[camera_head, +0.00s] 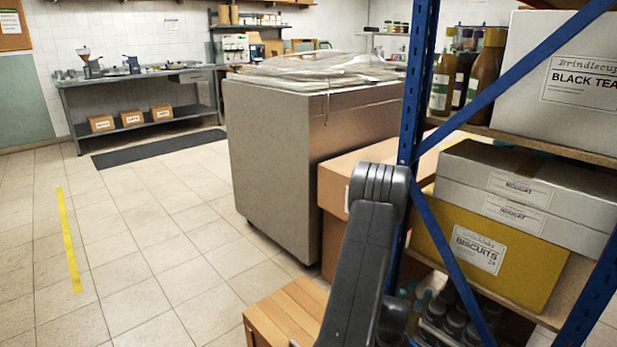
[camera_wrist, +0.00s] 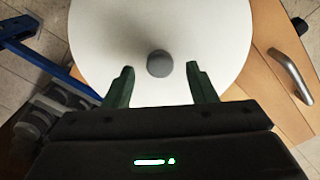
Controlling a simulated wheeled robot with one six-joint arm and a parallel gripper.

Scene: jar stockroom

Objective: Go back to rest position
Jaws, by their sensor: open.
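My gripper (camera_wrist: 160,68) shows in the wrist view with its two dark green fingers spread apart. Between and beyond the fingertips is a grey round knob at the middle of a white round lid-like disc (camera_wrist: 215,30). Neither finger touches the knob in the picture. How far the fingers are from it I cannot tell. In the head view my dark grey arm rises in front of the rack, and the gripper is out of sight there.
A blue-framed rack (camera_head: 418,90) with boxes and bottles stands close at the right. A large grey cabinet (camera_head: 270,160) and wooden crate (camera_head: 290,310) are near my arm. A metal handle (camera_wrist: 290,75) lies right of the disc. The tiled floor at left is open.

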